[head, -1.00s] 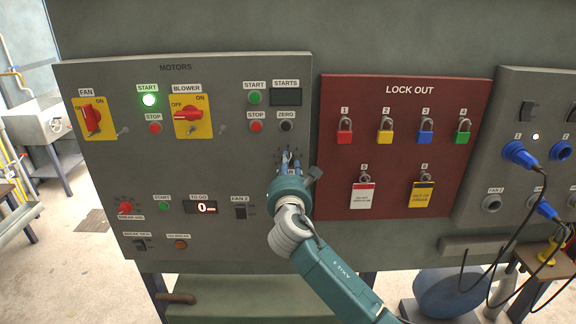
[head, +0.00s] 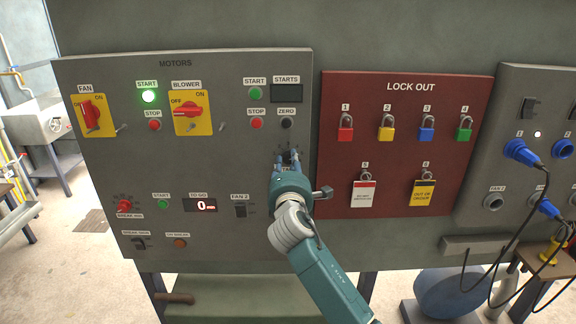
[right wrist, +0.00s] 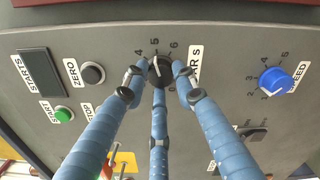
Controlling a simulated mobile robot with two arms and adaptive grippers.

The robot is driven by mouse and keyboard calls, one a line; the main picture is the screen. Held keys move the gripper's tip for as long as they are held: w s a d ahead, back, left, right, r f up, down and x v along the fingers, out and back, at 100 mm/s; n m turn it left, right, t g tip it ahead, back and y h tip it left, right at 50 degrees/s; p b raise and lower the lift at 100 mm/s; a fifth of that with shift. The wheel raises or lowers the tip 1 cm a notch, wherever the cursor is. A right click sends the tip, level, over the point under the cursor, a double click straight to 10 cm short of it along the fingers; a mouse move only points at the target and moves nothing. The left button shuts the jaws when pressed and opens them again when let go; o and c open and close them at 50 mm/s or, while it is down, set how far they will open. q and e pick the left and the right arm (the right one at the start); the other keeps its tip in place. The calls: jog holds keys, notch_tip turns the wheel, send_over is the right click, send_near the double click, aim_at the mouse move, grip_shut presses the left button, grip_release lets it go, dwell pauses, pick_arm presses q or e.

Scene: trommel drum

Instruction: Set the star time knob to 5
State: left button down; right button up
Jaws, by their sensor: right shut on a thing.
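The star time knob is a small black round knob (right wrist: 160,72) with a pale pointer mark, on the grey motors panel. Its printed scale shows 4, 5 and 6 around its upper side in the right wrist view. The mark points up, roughly toward the 5; its exact setting is hard to read. My right gripper (head: 289,158) is shut on the knob, its blue fingers (right wrist: 159,88) around it. In the head view the fingers mostly hide the knob. My left gripper is not in view.
A blue speed knob (right wrist: 275,80) sits beside the star knob in the right wrist view. The zero button (head: 286,123) and starts display (head: 286,93) are above. The fan 2 switch (head: 240,209) is lower left. The red lock out board (head: 400,145) is at right.

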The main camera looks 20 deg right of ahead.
jog(key=shift+d+r+m, duration=0.15)
jog(key=shift+r+m, duration=0.25)
jog(key=shift+m, duration=0.2)
jog(key=o, duration=1)
jog(key=shift+o, duration=0.8)
jog(key=shift+d+f, duration=0.1)
jog(key=shift+f, duration=0.15)
jog(key=shift+s+a+f, duration=0.1)
jog(key=shift+s+a, duration=0.1)
jog(key=shift+s, duration=0.1)
jog(key=v, duration=1.1)
jog(key=shift+s, duration=0.25)
